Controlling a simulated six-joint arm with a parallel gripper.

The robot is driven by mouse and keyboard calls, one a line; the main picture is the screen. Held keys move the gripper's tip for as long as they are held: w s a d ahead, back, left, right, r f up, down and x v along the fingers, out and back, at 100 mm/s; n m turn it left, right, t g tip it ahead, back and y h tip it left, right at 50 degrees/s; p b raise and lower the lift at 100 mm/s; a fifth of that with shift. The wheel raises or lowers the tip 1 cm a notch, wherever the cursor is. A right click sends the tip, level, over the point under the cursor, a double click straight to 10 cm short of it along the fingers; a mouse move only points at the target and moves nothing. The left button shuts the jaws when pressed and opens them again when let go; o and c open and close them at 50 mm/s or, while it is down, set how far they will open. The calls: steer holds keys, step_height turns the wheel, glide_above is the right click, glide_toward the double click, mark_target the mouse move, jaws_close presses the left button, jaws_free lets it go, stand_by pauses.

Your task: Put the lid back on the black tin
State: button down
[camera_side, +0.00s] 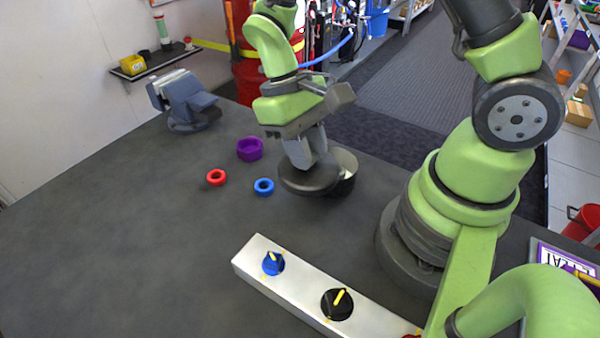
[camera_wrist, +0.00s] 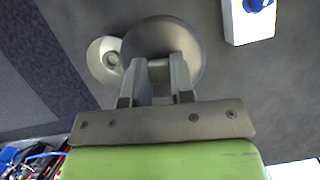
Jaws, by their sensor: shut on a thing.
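The dark grey round lid (camera_side: 306,184) is held flat under my gripper (camera_side: 304,163) in the side view. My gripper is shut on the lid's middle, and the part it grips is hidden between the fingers. The black tin (camera_side: 347,184) stands open on the table just right of and partly behind the lid. Its pale inside shows. In the wrist view the lid (camera_wrist: 186,38) sits at my gripper's fingertips (camera_wrist: 158,62) and hides part of the tin (camera_wrist: 97,58) on the left. The lid is off-centre from the tin; whether they touch, I cannot tell.
A purple ring (camera_side: 249,149), a red ring (camera_side: 216,177) and a blue ring (camera_side: 264,186) lie left of the lid. A pale control bar with knobs (camera_side: 302,286) lies in front. A grey vise-like device (camera_side: 185,101) stands back left. The left table is clear.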

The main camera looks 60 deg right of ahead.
steer(key=d+r+m+y, duration=0.1)
steer(key=d+m, duration=0.3)
steer(key=d, duration=0.5)
steer(key=shift+t, duration=0.3)
steer(key=shift+s+a+f, duration=0.1)
steer(key=shift+f, duration=2.85)
steer(key=shift+f, duration=0.15)
steer(key=shift+c, duration=2.1)
jaws_free()
step_height(320, 180, up, 7)
